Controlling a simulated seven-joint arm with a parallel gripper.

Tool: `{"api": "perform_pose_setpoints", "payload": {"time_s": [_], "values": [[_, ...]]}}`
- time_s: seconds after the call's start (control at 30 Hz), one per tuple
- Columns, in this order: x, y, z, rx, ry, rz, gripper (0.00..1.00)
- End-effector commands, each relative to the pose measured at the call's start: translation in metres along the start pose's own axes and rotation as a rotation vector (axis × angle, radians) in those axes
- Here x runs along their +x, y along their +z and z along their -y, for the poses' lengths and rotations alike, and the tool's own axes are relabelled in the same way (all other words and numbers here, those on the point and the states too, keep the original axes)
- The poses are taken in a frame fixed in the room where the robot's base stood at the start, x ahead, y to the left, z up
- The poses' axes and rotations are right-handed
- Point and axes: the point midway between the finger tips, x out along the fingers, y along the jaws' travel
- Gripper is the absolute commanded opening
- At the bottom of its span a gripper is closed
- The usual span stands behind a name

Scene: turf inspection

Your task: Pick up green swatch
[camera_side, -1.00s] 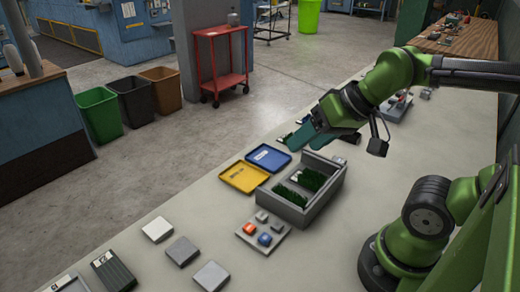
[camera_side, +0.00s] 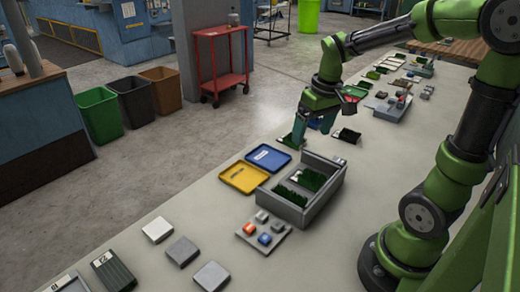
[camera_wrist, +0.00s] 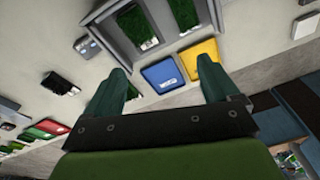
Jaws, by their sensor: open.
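Two dark green, grass-like swatches lie in a grey open box on the bench. In the side view one is towards the back (camera_side: 311,180) and one towards the front (camera_side: 289,197). Both also show at the top of the wrist view, left (camera_wrist: 137,27) and right (camera_wrist: 184,14). My gripper (camera_side: 312,132) is open, pointing down over the bench beyond the blue tray. In the wrist view its two dark green fingers (camera_wrist: 160,85) are wide apart with nothing held. A small green patch (camera_side: 286,139) shows beside the left finger, partly hidden.
The grey box (camera_side: 327,200) has raised walls. A blue tray (camera_side: 268,158) and a yellow tray (camera_side: 243,177) lie beside it. A dark piece with a white label (camera_side: 346,135) is right of my gripper. A button panel (camera_side: 263,232) lies in front.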

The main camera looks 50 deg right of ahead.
Motion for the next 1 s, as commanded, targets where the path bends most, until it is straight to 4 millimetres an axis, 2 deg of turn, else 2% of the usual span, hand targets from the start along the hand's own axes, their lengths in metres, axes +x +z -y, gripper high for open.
{"api": "perform_pose_setpoints", "payload": {"time_s": [0.03, 0.13, 0.27, 0.37, 0.47, 0.8, 1.0], "values": [[0.008, -0.007, -0.015, -0.037, 0.019, 0.051, 0.88], [0.013, -0.016, -0.033, -0.146, 0.041, 0.124, 0.88], [0.006, -0.019, -0.037, -0.263, 0.048, 0.145, 0.88], [0.011, -0.016, -0.036, -0.297, 0.041, 0.158, 0.88], [0.025, -0.013, -0.037, -0.304, 0.04, 0.16, 0.88], [0.097, -0.002, -0.041, -0.3, 0.039, 0.16, 0.88], [0.119, 0.001, -0.042, -0.3, 0.04, 0.156, 0.88]]}}
